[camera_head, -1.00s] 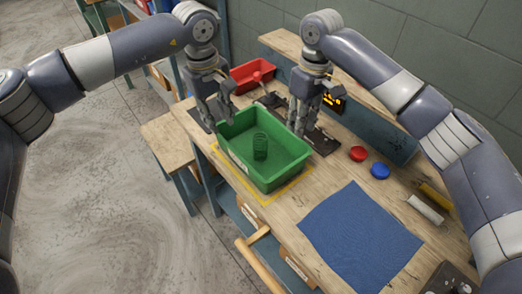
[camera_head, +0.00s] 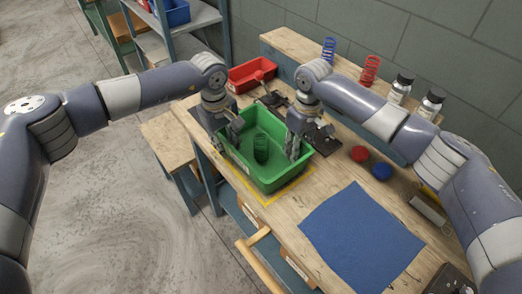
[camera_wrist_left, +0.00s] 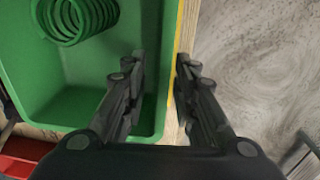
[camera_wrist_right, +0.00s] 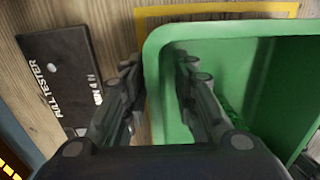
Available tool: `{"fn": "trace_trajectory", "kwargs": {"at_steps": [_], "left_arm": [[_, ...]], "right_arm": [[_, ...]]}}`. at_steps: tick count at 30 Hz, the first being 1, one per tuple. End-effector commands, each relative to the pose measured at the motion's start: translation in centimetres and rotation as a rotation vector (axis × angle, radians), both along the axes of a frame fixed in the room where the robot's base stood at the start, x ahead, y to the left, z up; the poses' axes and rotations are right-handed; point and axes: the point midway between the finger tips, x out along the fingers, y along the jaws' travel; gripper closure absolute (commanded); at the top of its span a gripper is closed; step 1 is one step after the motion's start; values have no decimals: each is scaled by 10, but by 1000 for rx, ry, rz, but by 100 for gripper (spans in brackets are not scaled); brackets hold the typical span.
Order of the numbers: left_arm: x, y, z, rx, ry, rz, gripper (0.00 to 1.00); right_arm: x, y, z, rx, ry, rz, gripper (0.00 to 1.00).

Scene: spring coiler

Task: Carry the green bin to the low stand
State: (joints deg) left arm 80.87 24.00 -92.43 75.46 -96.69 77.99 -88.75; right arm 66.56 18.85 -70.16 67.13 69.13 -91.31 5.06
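The green bin (camera_head: 272,184) stands on the workbench, inside a yellow outline, with a green coil spring (camera_head: 261,149) in it. The spring also shows in the left wrist view (camera_wrist_left: 78,18). My left gripper (camera_head: 229,138) is open at the bin's left wall, one finger inside and one outside. My right gripper (camera_head: 296,148) is open across the opposite wall, also one finger each side. Both wrist views show a gap between the fingers with the rim in it. The low wooden stand (camera_head: 165,141) is left of the bench, lower than its top.
A red bin (camera_head: 250,72) and a dark tester plate (camera_wrist_right: 62,75) lie close to the green bin. A blue mat (camera_head: 360,238), red cap (camera_head: 359,153) and blue cap (camera_head: 381,171) are to the right. Floor at the left is clear.

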Motion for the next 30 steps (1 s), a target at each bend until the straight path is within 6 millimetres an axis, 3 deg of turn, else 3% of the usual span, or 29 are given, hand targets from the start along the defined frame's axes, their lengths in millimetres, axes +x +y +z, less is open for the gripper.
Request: {"fn": "trace_trajectory", "kwargs": {"at_steps": [4,7,8,22,30], "left_arm": [[0,0,0,0,0,0,76],[0,0,0,0,0,0,98],[0,0,0,0,0,0,100],[0,0,3,-1,-1,0,100],[0,0,19,-1,-1,0,100]], "right_arm": [[0,0,0,0,0,0,76],[0,0,0,-1,1,0,98],[0,0,0,-1,1,0,100],[0,0,3,0,-1,-1,100],[0,0,19,0,-1,-1,100]]}}
